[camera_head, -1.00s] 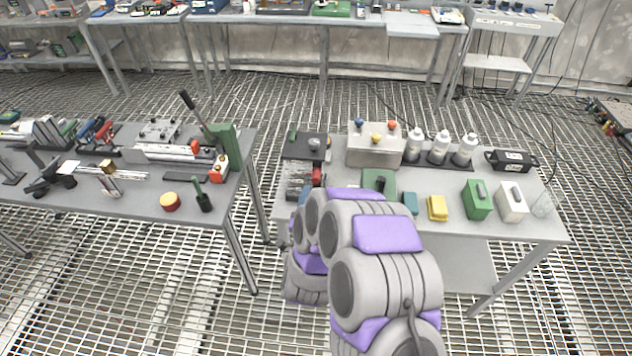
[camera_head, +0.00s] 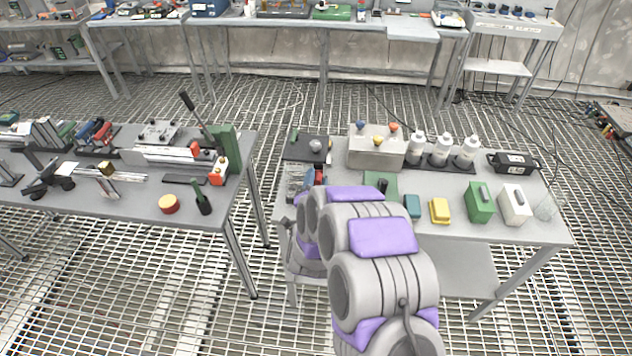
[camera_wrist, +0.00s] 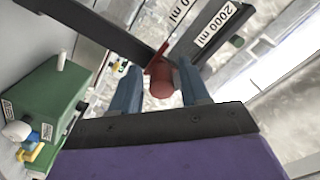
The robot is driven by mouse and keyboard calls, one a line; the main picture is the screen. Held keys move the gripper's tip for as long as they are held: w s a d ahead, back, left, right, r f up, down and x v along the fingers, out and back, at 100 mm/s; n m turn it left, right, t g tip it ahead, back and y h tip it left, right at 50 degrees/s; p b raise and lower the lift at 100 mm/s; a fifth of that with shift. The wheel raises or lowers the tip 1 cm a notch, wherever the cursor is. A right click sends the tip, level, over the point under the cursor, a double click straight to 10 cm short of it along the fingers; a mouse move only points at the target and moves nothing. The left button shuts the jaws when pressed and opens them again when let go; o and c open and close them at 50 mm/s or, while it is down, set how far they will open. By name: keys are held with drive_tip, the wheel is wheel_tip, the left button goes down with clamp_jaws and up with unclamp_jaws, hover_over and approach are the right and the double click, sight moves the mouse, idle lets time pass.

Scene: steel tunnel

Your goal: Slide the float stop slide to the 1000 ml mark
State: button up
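In the wrist view a red cylindrical knob with a thin red plate, which looks like the float stop slide (camera_wrist: 160,82), sits by a dark rail (camera_wrist: 105,32). A white label reading "2000 ml" (camera_wrist: 219,23) is at the upper right on a dark bar. Another label beside it ends in "0 ml", its first digits cut off. My gripper (camera_wrist: 160,92) has its two blue-grey fingers apart, one on each side of the red knob, with gaps visible.
A green box with a white knob (camera_wrist: 40,105) stands left in the wrist view. In the head view the right table holds a grey box with coloured knobs (camera_head: 375,153), white bottles (camera_head: 442,149), and yellow (camera_head: 439,211) and green (camera_head: 480,203) blocks. Another crowded table (camera_head: 130,205) stands left.

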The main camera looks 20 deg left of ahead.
clamp_jaws()
drive_tip(key=shift+f, duration=0.1)
wheel_tip(320, 180, down, 4)
drive_tip(key=shift+r+b, duration=0.15)
drive_tip(key=shift+b, duration=0.5)
drive_tip(key=shift+o, duration=1.1)
unclamp_jaws()
drive_tip(key=shift+a, duration=0.1)
